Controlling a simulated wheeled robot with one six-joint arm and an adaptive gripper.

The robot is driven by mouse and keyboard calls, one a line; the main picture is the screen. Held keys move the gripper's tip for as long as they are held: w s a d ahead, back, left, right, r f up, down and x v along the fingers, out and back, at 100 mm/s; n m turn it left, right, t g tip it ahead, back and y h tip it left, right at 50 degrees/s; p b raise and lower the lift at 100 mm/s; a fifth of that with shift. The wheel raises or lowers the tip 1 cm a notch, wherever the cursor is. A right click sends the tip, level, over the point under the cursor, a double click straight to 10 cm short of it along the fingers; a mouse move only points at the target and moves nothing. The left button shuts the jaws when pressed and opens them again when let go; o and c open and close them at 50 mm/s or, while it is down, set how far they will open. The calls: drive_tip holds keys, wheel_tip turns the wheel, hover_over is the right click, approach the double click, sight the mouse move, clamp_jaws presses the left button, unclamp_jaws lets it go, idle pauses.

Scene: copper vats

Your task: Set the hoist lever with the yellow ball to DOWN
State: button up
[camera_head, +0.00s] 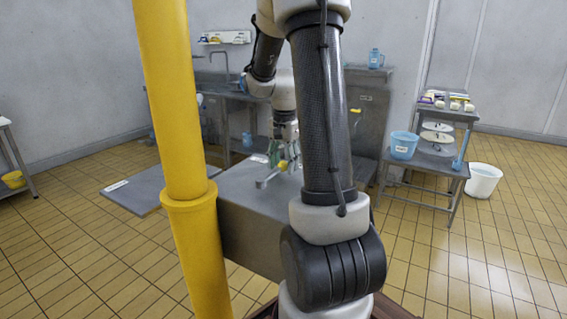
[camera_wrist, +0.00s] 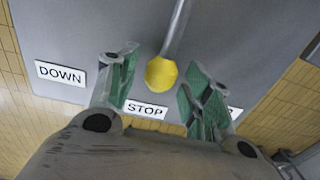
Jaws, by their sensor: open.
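The lever's yellow ball (camera_wrist: 161,73) sits at the end of a grey rod (camera_wrist: 178,28) in the wrist view. The ball is in line with the STOP label (camera_wrist: 146,110), with the DOWN label (camera_wrist: 61,73) to its left. A third label at the right is mostly hidden behind a finger. My gripper (camera_wrist: 160,85) is open, its green-padded fingers on either side of the ball with gaps. In the head view the yellow ball (camera_head: 283,165) shows small by my gripper (camera_head: 280,153), above the grey hoist box (camera_head: 258,190).
A yellow post (camera_head: 178,120) stands close at the left front. A grey plate (camera_head: 140,190) lies left of the box. At the right are a steel stand (camera_head: 440,165) with a blue bucket (camera_head: 404,145) and a white bucket (camera_head: 483,180). A sink bench (camera_head: 225,90) lines the back wall.

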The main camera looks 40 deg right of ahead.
clamp_jaws()
idle(0.3)
